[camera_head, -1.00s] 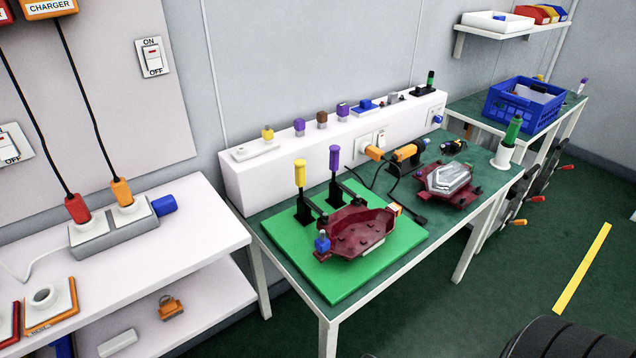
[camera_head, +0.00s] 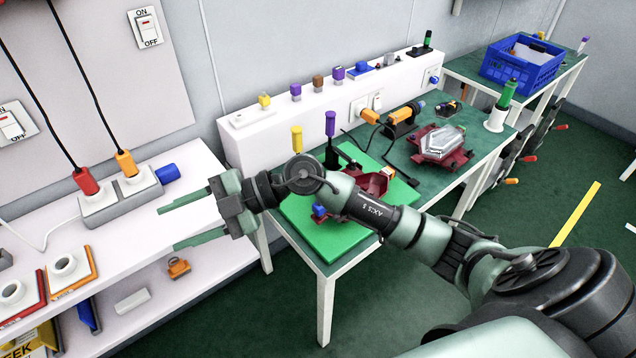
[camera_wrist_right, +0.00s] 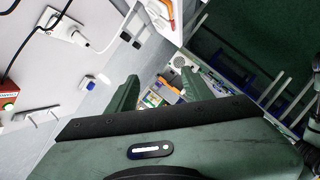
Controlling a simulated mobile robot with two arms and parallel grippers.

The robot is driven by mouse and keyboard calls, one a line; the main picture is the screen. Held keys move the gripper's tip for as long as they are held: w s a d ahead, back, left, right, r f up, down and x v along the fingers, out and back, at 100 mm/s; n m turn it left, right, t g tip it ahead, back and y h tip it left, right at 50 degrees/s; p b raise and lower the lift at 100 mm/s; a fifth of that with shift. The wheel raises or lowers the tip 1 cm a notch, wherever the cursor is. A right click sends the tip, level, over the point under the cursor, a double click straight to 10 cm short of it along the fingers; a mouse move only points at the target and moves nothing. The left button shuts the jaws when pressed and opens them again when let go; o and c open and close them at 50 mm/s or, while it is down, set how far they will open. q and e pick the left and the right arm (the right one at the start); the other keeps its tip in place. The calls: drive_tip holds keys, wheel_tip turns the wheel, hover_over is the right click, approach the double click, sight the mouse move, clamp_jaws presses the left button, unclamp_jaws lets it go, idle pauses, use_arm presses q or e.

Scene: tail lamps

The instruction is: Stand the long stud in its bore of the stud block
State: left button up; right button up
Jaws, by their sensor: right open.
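My right gripper (camera_head: 168,228) is open and empty, its fingers pointing left over the white bench at the left. Its two fingers also show spread apart in the right wrist view (camera_wrist_right: 156,88), with nothing between them. I cannot make out for sure the long stud or the stud block. A small dark block with a green-topped peg (camera_head: 428,39) is at the right end of the white ledge, far from the gripper. My right forearm hides part of the green mat (camera_head: 325,243) and of the dark red housing (camera_head: 372,183) on it. My left gripper is not in view.
A grey socket strip (camera_head: 122,203) with red and orange plugs is on the white bench (camera_head: 120,262), close to my gripper. Yellow (camera_head: 297,138) and purple (camera_head: 331,123) handles stand upright behind my forearm. A blue crate (camera_head: 522,62) stands at the back right.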

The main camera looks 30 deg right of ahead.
drive_tip(key=w+d+f+m+g+h, duration=0.1)
drive_tip(key=d+f+h, duration=0.4)
drive_tip(key=d, duration=0.4)
drive_tip(key=w+d+f+m+g+h, duration=0.1)
drive_tip(key=d+f+g+h, duration=0.1)
drive_tip(key=d+f+h, duration=0.45)
drive_tip(key=d+r+m+h, duration=0.1)
drive_tip(key=d, duration=0.3)
drive_tip(key=d+r+m+h, duration=0.1)
drive_tip(key=d, duration=0.4)
drive_tip(key=d+r+m+g+h, duration=0.1)
drive_tip(key=d, duration=0.3)
drive_tip(key=shift+s+d, duration=0.2)
drive_tip(key=shift+d, duration=0.2)
drive_tip(key=shift+d+f, duration=0.15)
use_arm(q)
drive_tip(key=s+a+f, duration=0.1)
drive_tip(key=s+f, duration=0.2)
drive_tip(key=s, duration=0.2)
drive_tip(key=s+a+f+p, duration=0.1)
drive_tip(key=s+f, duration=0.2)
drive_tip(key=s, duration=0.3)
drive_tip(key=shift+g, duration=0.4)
use_arm(e)
wheel_tip(320, 180, down, 7)
drive_tip(key=shift+f, duration=0.15)
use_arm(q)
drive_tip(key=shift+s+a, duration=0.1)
use_arm(e)
clamp_jaws()
